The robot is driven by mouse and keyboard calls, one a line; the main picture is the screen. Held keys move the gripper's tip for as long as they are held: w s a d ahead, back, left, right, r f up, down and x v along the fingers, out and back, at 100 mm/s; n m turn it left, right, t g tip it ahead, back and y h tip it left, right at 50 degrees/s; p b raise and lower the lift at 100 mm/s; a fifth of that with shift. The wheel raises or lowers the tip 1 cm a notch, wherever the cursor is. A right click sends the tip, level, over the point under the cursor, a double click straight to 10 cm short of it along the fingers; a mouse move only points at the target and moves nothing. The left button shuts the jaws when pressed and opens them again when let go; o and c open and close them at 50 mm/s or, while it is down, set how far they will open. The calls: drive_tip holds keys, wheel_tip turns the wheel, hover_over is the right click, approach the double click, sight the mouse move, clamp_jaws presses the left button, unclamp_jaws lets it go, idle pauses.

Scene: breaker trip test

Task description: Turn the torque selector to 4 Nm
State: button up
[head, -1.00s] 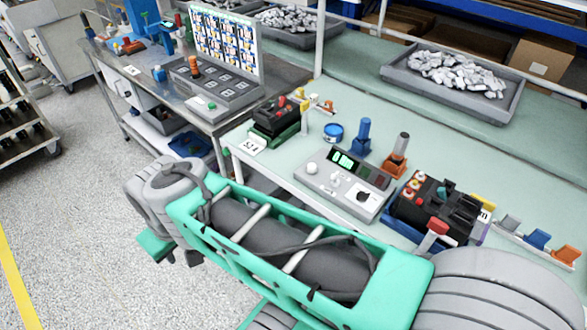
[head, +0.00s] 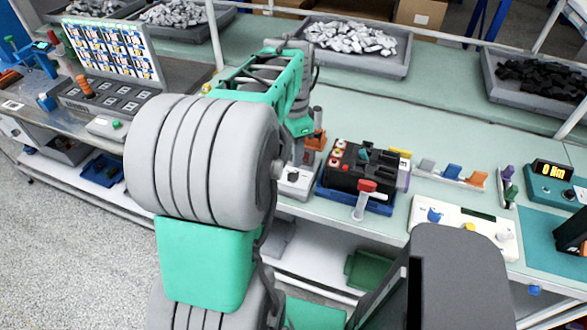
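A teal unit (head: 562,184) stands at the right edge of the bench, partly cut off by the frame. Its display (head: 552,170) reads 0 Nm in yellow. Small knobs show on its front, too small to tell which is the torque selector or where it points. A white panel (head: 462,222) with a blue knob (head: 435,214) and a yellow part lies to its left. My arm reaches up over the bench left of these, its far end bending down near the middle. My gripper cannot be made out; the arm's large grey joint covers that area.
A black breaker (head: 365,168) with a red lever sits in a blue holder at mid-bench. Coloured clips (head: 452,172) stand in a rail right of it. Trays of grey parts (head: 358,45) and black parts (head: 535,82) line the back. Bench space behind the clips is clear.

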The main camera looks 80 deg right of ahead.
sight(293, 173)
wheel_tip(293, 173, down, 8)
drive_tip(key=shift+r+p, duration=0.25)
drive_tip(key=shift+p, duration=0.1)
drive_tip(key=shift+c, duration=0.3)
clamp_jaws()
